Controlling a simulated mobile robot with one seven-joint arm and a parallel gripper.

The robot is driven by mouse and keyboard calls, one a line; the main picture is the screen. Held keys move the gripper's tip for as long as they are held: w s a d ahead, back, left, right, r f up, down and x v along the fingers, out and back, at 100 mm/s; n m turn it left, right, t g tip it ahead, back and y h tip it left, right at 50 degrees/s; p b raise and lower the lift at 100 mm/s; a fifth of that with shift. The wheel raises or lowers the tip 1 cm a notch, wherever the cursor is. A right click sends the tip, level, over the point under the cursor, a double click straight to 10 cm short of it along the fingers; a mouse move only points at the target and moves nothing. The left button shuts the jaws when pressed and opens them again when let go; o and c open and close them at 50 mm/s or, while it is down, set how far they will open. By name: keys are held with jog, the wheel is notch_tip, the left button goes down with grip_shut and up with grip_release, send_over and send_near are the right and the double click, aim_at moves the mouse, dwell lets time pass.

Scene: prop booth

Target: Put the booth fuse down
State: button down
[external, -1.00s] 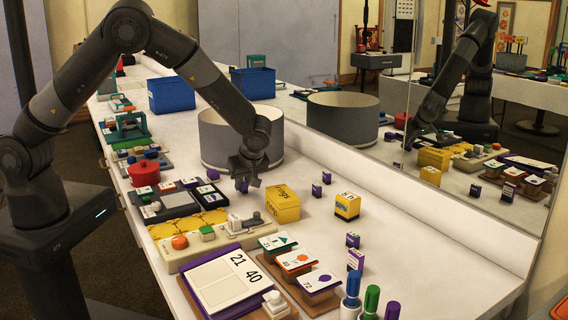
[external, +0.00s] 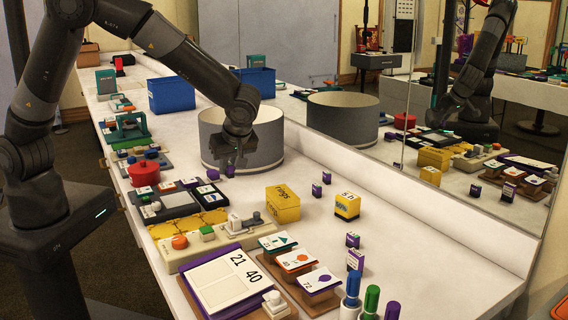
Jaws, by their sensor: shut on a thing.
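My gripper (external: 231,160) is shut on a small purple piece, the booth fuse (external: 230,171), which shows just below the fingertips. The gripper points down in front of the large grey round bin (external: 265,160), above the white counter. Most of the fuse is hidden by the fingers and it is very small in the view. I cannot tell whether its lower end touches the counter. Another small purple thing (external: 213,174) is just left of it.
A yellow box (external: 283,205) and a yellow cube (external: 347,205) stand to the right. A red pot (external: 144,173) and a dark tray (external: 172,205) lie to the left. A mirror (external: 450,130) runs along the back. Bare counter (external: 300,165) lies right of the bin.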

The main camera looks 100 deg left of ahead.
notch_tip(320, 180, up, 11)
jog(key=s+a, duration=0.3)
jog(key=a, duration=1.7)
jog(key=s+a, duration=0.6)
jog(key=a, duration=0.4)
jog(key=s+a, duration=0.5)
jog(key=a, duration=0.4)
jog(key=f, duration=1.7)
jog(key=shift+s+a+f, duration=0.15)
jog(key=shift+s+a, duration=0.15)
jog(key=shift+s, duration=0.05)
jog(key=shift+f, duration=1.95)
jog(key=shift+f, duration=0.15)
jog(key=c, duration=1.4)
grip_release()
